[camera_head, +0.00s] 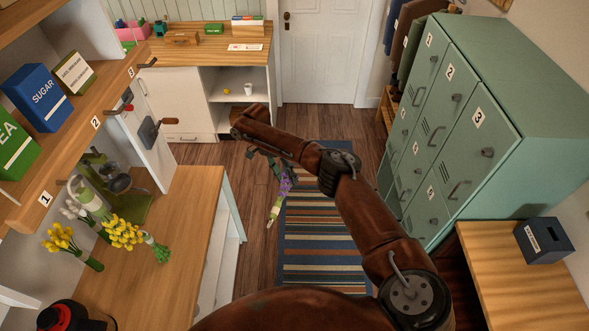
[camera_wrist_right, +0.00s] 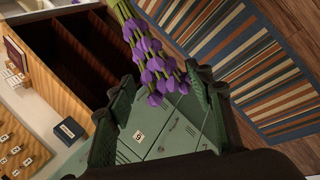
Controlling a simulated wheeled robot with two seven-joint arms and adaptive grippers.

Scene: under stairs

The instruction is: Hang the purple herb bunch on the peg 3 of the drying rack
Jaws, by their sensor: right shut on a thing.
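My right gripper (camera_head: 282,166) is shut on the purple herb bunch (camera_head: 286,184), held in the air over the floor and striped rug. In the head view its pale stems point down. In the right wrist view the purple flowers (camera_wrist_right: 160,72) lie between the fingers (camera_wrist_right: 165,100), and the green stems run to the top edge. The wooden rail (camera_head: 72,152) at left, apparently the drying rack, carries labels 1, 2 and 3. Label 3 (camera_head: 130,72) is at its far end, with a small brown peg (camera_head: 148,64) beside it. My left gripper is not in view.
Yellow flower bunches (camera_head: 124,233) and a white one (camera_head: 85,204) are by the wooden counter (camera_head: 165,275). A sugar box (camera_head: 42,97) stands on the shelf above. Green lockers (camera_head: 470,125) stand at right. A striped rug (camera_head: 322,246) covers the middle floor.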

